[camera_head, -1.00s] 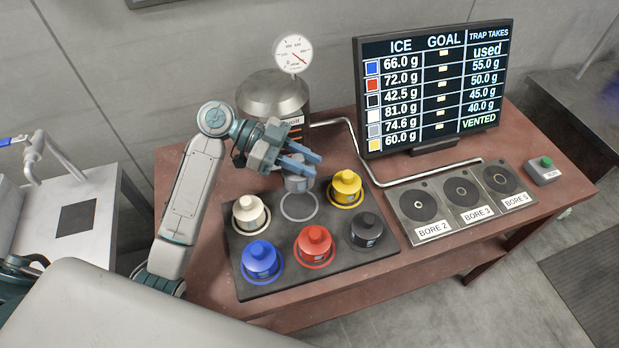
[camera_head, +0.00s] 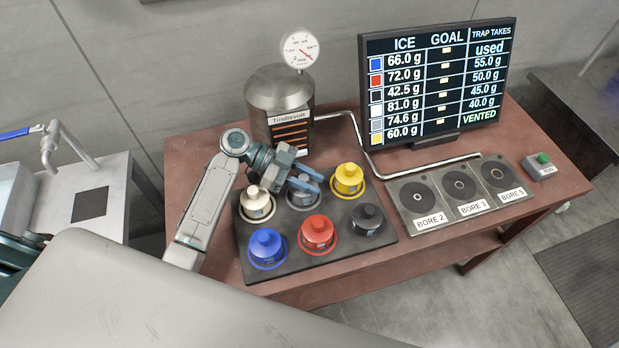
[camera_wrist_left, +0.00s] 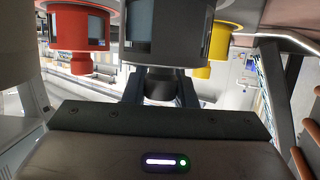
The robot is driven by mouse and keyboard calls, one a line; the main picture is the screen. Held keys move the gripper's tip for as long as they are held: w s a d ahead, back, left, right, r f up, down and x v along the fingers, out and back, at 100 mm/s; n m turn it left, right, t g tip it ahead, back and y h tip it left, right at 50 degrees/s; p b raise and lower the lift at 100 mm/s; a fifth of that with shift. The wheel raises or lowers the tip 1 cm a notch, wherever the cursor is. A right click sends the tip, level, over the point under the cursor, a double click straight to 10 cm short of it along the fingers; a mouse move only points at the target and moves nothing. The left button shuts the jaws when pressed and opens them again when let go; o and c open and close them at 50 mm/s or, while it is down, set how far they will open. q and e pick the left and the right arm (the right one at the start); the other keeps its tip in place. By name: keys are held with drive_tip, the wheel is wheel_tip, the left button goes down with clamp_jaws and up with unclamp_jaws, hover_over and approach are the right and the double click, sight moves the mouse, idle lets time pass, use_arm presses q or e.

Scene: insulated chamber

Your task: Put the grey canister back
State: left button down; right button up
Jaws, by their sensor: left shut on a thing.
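The grey canister (camera_head: 303,198) is at the grey ring in the back middle of the dark tray (camera_head: 352,247), upright, between the white and yellow canisters. Its top is partly hidden by my left gripper (camera_head: 312,183). The left gripper is shut on the canister's neck. In the left wrist view the grey canister (camera_wrist_left: 165,32) fills the upper middle, upside down, with the fingers at its neck. I cannot tell for sure whether its base touches the tray. My right gripper is not in view.
White (camera_head: 257,206), yellow (camera_head: 348,181), blue (camera_head: 266,249), red (camera_head: 318,234) and black (camera_head: 368,220) canisters stand in their rings close around. A metal vessel (camera_head: 279,92) with a gauge stands behind. A pipe (camera_head: 425,167) and bore plates (camera_head: 459,190) are to the right.

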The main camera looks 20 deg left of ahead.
use_arm(q)
drive_tip(key=shift+f, duration=0.2)
drive_tip(key=c, duration=1.2)
unclamp_jaws()
drive_tip(key=shift+r, duration=0.1)
drive_tip(key=shift+r, duration=0.25)
drive_tip(key=shift+b+v, duration=0.55)
drive_tip(key=shift+v, duration=5.45)
drive_tip(key=shift+f, duration=0.2)
